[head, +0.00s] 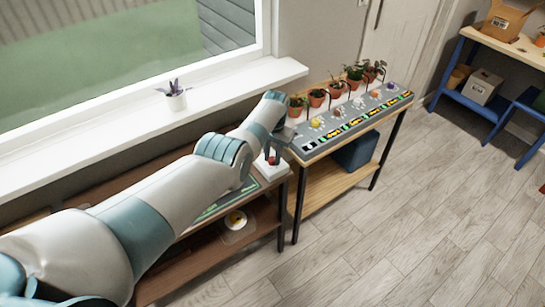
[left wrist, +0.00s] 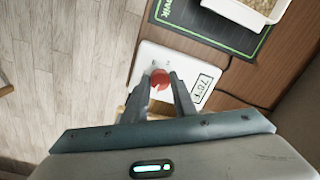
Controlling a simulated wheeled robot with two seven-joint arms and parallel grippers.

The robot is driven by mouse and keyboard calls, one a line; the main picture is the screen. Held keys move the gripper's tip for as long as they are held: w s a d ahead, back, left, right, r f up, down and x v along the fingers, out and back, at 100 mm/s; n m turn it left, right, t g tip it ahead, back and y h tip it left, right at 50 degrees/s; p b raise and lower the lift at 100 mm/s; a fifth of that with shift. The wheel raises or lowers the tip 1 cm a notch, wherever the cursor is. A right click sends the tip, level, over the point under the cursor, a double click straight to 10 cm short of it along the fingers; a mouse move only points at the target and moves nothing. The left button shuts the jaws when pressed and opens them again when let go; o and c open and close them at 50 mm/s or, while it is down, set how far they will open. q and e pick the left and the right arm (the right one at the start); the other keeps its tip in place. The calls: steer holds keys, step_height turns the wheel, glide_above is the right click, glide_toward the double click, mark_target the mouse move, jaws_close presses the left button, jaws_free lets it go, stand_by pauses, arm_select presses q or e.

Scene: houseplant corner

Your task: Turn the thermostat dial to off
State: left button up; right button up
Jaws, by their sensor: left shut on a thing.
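The thermostat is a white box (head: 277,174) on the right end of the brown wooden table. In the left wrist view its white face (left wrist: 187,62) carries a small display (left wrist: 203,87) that seems to read 70°F. Its red dial (left wrist: 159,81) shows between the fingers of my left gripper (left wrist: 160,74), which is shut on it from both sides. In the head view the red dial (head: 272,160) shows just below my left gripper (head: 270,154). The dial's markings are too small to read. My right gripper is in neither view.
A dark green mat (left wrist: 190,22) and a tray of pale grains (left wrist: 237,12) lie beside the thermostat. A bench (head: 310,148) with several potted plants stands just right. A white windowsill (head: 215,91) runs behind. The floor (head: 390,220) in front is clear.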

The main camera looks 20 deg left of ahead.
arm_select(q)
steer(key=n, duration=0.3)
steer(key=shift+n, duration=0.3)
steer(key=shift+n+b, duration=0.45)
steer(key=shift+n, duration=0.65)
steer(key=o, duration=1)
steer(key=shift+o, duration=0.2)
steer(key=shift+r, duration=0.1)
